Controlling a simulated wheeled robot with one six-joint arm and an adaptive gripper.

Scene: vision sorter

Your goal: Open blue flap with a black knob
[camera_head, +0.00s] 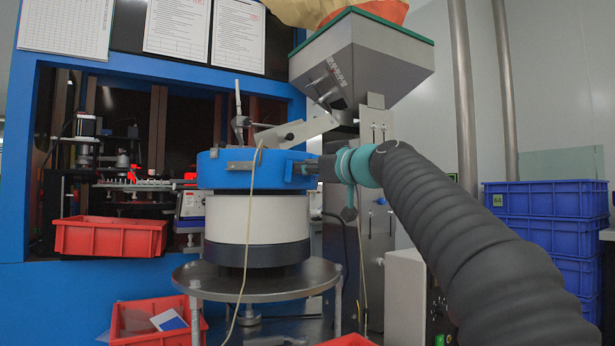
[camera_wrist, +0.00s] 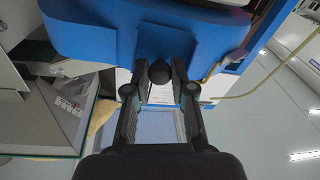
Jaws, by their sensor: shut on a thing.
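The blue flap (camera_wrist: 166,38) shows in the wrist view as a small blue panel on the side of a round blue bowl. Its round black knob (camera_wrist: 158,68) sticks out between the fingertips of my gripper (camera_wrist: 160,74). The fingers are shut on the knob, one on each side. In the head view, my gripper (camera_head: 322,168) reaches the right side of the blue bowl (camera_head: 225,172). The knob is hidden there, and I cannot tell how far the flap stands open.
The bowl sits on a white drum (camera_head: 257,220) over a round metal table (camera_head: 255,280). A grey hopper (camera_head: 350,65) hangs above. A thin yellowish cable (camera_head: 247,225) runs down in front. Red bins (camera_head: 110,237) stand left, blue crates (camera_head: 545,198) right.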

